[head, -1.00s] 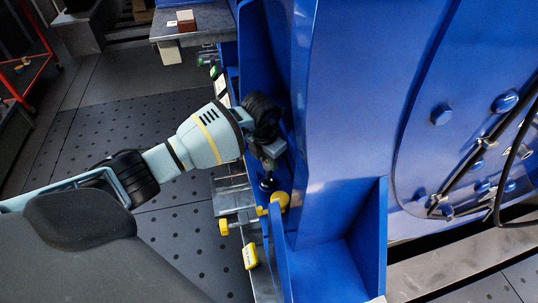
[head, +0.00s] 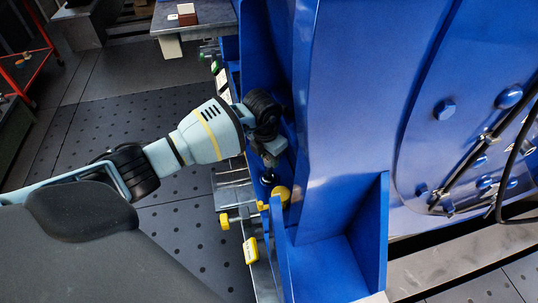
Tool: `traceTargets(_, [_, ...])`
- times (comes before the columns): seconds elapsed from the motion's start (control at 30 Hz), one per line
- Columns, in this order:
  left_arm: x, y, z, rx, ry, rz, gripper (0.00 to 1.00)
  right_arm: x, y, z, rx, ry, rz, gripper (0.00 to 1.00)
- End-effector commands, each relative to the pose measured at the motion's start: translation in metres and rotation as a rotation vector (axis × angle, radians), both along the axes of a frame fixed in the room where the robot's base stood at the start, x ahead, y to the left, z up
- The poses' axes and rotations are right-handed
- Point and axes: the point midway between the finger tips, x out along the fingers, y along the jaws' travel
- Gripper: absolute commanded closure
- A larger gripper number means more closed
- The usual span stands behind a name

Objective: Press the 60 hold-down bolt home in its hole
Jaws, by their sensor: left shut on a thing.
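My left gripper (head: 272,152) reaches in from the left, pointing down into the narrow gap beside the big blue motor housing (head: 345,110). It is shut, with its fingers close above the foot of the housing. A small dark bolt-like piece (head: 268,178) shows just below the fingers, and I take it to be the hold-down bolt. The hole and the bolt's lower end are hidden, so I cannot tell how deep it sits. My right gripper is not in view.
A yellow round cap (head: 281,194) lies close below the gripper. Yellow-ended parts (head: 224,221) and a yellow tag (head: 250,250) are along the base edge. Blue foot walls (head: 375,230) stand to the right. A grey table (head: 205,22) is behind; perforated floor lies left.

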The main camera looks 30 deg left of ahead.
Motion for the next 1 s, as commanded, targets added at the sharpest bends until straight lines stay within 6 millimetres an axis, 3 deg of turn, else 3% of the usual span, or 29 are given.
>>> traceTargets(0.57, [0.001,0.0,0.002,-0.001,-0.003,0.001,1.0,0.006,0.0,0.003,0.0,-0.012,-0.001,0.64])
traceTargets(1.0, [0.0,0.0,0.0,-0.001,-0.002,0.001,1.0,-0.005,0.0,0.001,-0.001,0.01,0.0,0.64])
